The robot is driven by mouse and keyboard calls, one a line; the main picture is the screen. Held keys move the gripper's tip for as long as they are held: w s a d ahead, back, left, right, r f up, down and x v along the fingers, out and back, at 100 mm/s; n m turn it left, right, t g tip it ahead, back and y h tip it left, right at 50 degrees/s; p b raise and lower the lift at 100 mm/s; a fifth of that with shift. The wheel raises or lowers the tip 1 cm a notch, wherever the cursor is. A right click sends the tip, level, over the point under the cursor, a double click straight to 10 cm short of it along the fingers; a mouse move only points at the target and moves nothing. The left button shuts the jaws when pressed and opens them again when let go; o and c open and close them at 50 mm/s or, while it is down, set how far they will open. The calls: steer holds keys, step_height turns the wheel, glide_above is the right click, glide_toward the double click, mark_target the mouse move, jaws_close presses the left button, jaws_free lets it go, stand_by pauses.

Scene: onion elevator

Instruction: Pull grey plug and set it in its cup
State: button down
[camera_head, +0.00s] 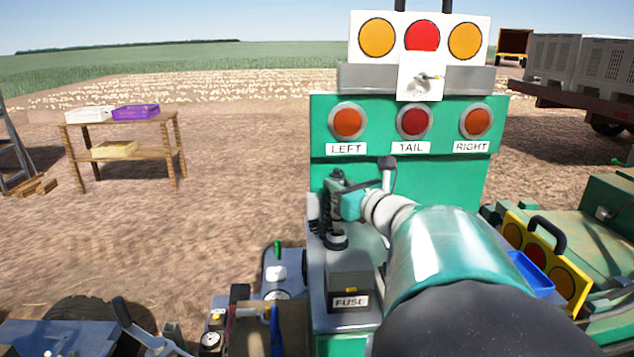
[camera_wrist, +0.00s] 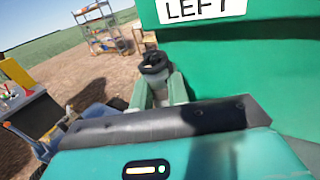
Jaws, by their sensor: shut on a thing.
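My gripper (camera_head: 339,197) is at the front of the green panel (camera_head: 400,166), at the left end of a grey ledge. In the wrist view its two green fingers (camera_wrist: 160,92) are shut on a grey cylinder with a black collar, which I take to be the grey plug (camera_wrist: 156,72). In the head view the plug is mostly hidden by the gripper and dark parts. A black coiled cable (camera_head: 324,214) hangs beside the fingers. A dark round ring (camera_head: 335,241) sits on the ledge just below; I cannot tell if it is the cup or a socket.
A yellow lamp board (camera_head: 545,262) and blue tray (camera_head: 531,272) lie right. A wooden table (camera_head: 122,150) stands far left.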

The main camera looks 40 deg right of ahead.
steer(key=shift+f, duration=1.9)
stand_by(0.7)
steer(key=c, duration=0.9)
jaws_free()
steer(key=shift+r, duration=3.5)
